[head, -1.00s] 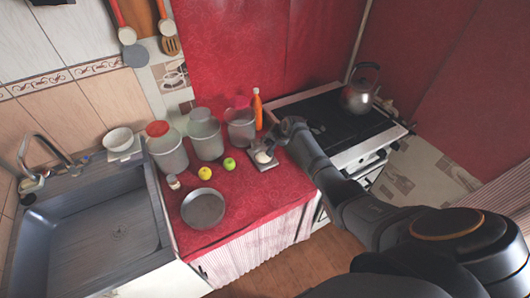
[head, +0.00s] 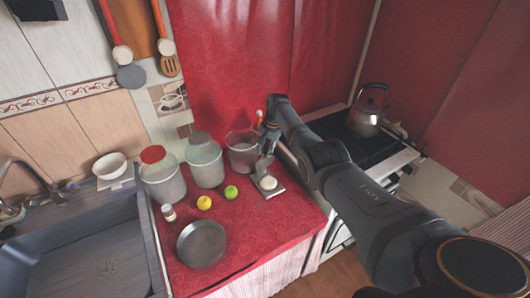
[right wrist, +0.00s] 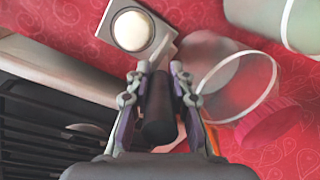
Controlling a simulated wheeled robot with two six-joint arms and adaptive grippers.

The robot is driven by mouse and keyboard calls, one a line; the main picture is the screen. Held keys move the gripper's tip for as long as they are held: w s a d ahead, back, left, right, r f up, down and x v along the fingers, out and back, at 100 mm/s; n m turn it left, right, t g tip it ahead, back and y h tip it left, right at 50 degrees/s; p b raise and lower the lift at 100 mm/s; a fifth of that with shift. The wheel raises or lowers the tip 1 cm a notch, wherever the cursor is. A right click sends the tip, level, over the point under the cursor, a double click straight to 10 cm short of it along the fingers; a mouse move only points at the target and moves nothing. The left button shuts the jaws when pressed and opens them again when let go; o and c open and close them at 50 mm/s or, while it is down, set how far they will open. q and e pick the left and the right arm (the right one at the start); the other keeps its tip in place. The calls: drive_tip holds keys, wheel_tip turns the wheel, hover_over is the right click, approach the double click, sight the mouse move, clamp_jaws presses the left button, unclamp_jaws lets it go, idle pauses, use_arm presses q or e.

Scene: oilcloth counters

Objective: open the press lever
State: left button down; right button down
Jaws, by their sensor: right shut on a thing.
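The press shows in the head view as a small grey base (head: 279,188) with a pale round piece (head: 268,182) on it, on the red counter. In the right wrist view, the press base (right wrist: 168,52) lies just beyond my fingertips. My right gripper (right wrist: 159,68) is shut on the dark cylindrical press lever (right wrist: 158,108), which stands between its two fingers. In the head view, my right gripper (head: 267,146) is just above and behind the press, and the lever is mostly hidden there. My left gripper is in neither view.
A clear container (head: 241,158) stands close left of my right gripper, an orange bottle (head: 259,116) behind it. A green apple (head: 231,192), yellow fruit (head: 204,202) and pan (head: 202,244) lie nearer. The stove (head: 345,135) with a kettle (head: 367,118) is right.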

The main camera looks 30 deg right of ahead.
drive_tip(key=shift+s+a+f, duration=0.1)
drive_tip(key=c, duration=1.2)
unclamp_jaws()
drive_tip(key=shift+o, duration=0.2)
wheel_tip(320, 180, up, 12)
drive_tip(key=s+d, duration=0.1)
drive_tip(key=shift+s+d, duration=0.2)
drive_tip(key=shift+d, duration=0.15)
drive_tip(key=shift+f, duration=0.1)
